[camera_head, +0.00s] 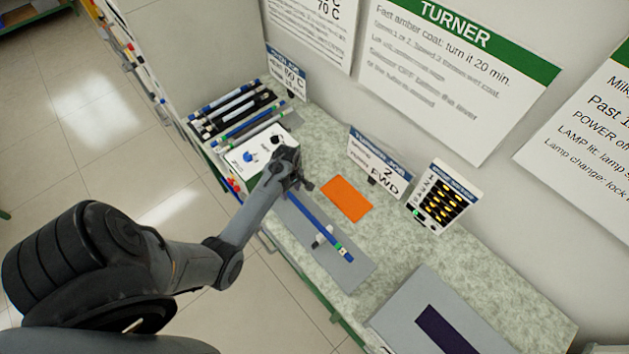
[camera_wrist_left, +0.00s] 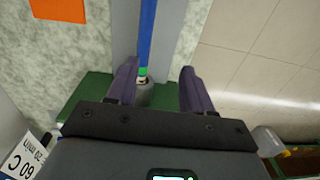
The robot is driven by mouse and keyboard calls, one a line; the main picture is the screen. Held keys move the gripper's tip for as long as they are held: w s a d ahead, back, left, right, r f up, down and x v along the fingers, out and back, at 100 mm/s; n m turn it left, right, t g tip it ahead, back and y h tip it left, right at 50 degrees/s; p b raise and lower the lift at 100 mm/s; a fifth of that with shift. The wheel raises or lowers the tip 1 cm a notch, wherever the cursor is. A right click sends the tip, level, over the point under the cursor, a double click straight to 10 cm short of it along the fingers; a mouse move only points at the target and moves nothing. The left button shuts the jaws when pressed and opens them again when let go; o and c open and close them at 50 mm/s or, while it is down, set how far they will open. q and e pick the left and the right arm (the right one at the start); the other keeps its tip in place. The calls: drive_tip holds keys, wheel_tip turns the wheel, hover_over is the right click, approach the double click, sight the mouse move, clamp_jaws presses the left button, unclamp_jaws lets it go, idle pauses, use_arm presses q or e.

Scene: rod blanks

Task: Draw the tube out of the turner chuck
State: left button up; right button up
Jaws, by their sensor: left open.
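The blue tube (camera_head: 322,226) lies along a grey base plate (camera_head: 352,272) on the counter, over a small white support (camera_head: 321,238). It has green and white bands near its lower right end. My left gripper (camera_head: 299,184) is at its upper left end and partly hides it. In the left wrist view the tube (camera_wrist_left: 147,38) runs down to a green band and a grey cylindrical piece, likely the chuck (camera_wrist_left: 143,94). My left gripper (camera_wrist_left: 160,82) is open there, its fingers either side of that end, the tube nearer the left finger. My right gripper is not in view.
A rack (camera_head: 206,130) of several tubes and a white panel with a blue knob (camera_head: 250,156) stand at the left. An orange mat (camera_head: 347,198) lies behind the tube. A lit indicator card (camera_head: 444,198) stands farther right. A grey box (camera_head: 405,318) is at the lower right.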

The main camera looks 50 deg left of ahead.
sight(297, 201)
use_arm(q)
drive_tip(key=f+b, duration=0.2)
drive_tip(key=w+f+b, duration=0.1)
drive_tip(key=f+b, duration=0.1)
drive_tip(key=f, duration=0.1)
drive_tip(key=w+f+b, duration=0.1)
drive_tip(key=f+b, duration=0.1)
drive_tip(key=f, duration=0.1)
drive_tip(key=shift+f+b, duration=1.5)
drive_tip(key=shift+f, duration=1.15)
drive_tip(key=c, duration=0.7)
